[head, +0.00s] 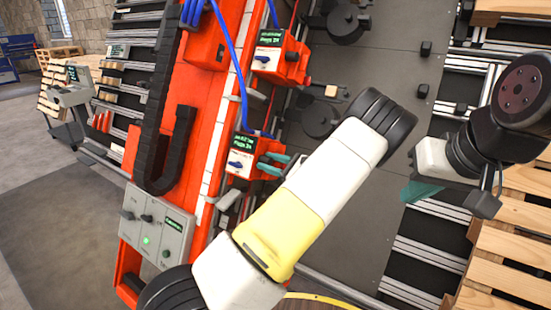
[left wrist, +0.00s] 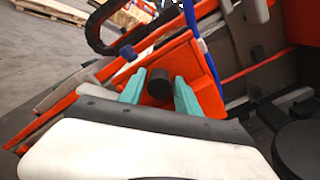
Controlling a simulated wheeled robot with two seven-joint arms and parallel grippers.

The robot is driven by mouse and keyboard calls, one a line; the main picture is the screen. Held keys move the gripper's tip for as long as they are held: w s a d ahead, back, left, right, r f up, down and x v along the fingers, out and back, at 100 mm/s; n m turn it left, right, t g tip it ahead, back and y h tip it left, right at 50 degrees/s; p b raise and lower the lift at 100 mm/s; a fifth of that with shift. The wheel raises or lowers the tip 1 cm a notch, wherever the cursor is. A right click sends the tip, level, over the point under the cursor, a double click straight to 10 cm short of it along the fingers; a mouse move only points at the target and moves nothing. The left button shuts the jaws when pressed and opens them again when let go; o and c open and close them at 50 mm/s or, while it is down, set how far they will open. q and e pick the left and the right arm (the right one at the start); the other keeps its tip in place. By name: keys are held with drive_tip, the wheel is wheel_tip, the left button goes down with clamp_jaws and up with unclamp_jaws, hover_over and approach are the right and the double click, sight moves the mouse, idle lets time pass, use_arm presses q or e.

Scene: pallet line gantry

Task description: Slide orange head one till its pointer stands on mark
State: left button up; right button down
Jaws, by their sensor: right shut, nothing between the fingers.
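Two orange heads with small green displays sit on the orange beam (head: 201,110) in the head view, an upper one (head: 297,68) and a lower one (head: 241,170). The display text is too small to tell which is head one. My left gripper (head: 271,164) is at the right side of the lower head, its teal fingers partly behind my white arm. In the left wrist view its fingertips (left wrist: 160,80) stand either side of a black knob (left wrist: 159,85) on an orange head (left wrist: 205,92); contact is unclear. My right gripper (head: 424,191) is shut and empty. Pointer and mark cannot be made out.
A pale scale strip (head: 217,150) runs along the beam beside a blue hose (head: 238,72). A black cable chain (head: 158,115) lies left of it. A grey control box (head: 157,228) with a green light stands front left. Wooden pallets (head: 505,240) are at the right.

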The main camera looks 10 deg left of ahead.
use_arm(q)
clamp_jaws()
idle(1.4)
